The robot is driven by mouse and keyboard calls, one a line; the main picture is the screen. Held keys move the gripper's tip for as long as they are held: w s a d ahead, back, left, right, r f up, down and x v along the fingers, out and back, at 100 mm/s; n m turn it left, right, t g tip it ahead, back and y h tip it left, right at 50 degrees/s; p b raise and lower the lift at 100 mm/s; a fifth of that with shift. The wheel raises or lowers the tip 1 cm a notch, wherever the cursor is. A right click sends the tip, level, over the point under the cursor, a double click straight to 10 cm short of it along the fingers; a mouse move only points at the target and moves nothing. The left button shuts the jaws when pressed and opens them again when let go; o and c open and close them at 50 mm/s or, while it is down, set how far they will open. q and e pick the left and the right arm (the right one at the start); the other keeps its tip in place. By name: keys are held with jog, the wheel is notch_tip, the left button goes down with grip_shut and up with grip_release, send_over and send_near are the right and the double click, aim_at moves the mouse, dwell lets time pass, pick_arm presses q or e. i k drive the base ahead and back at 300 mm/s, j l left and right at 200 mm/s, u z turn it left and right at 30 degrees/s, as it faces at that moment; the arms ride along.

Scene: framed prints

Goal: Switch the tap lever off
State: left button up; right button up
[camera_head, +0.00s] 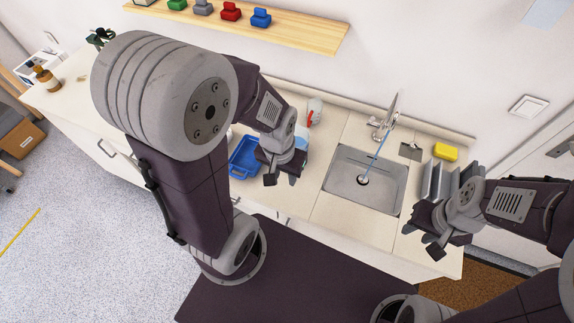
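The tap (391,112) stands at the back edge of the sink (350,187), with a tall pale spout. A thin blue stream (376,150) runs from it to the drain. The lever is too small to tell apart from the tap body. My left gripper (282,181) is over the counter left of the sink, with its fingers apart and nothing seen between them. My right gripper (422,243) is at the front right of the sink, also with its fingers apart and empty. Both are clear of the tap.
A blue tray (243,158) lies partly behind my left gripper. A red-handled item (311,113) stands left of the tap. A yellow sponge (445,152) and a grey rack (438,181) are right of the sink. A wooden shelf (300,31) is on the wall above.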

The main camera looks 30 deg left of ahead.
aim_at(370, 123)
jog(key=j+z, duration=0.25)
jog(key=z, duration=0.15)
jog(key=k+j+z, duration=0.1)
jog(key=j+z, duration=0.25)
jog(key=k+j+z, duration=0.1)
jog(key=z, duration=0.3)
jog(key=k+j+z, duration=0.15)
jog(key=z, duration=0.25)
jog(key=j, duration=0.1)
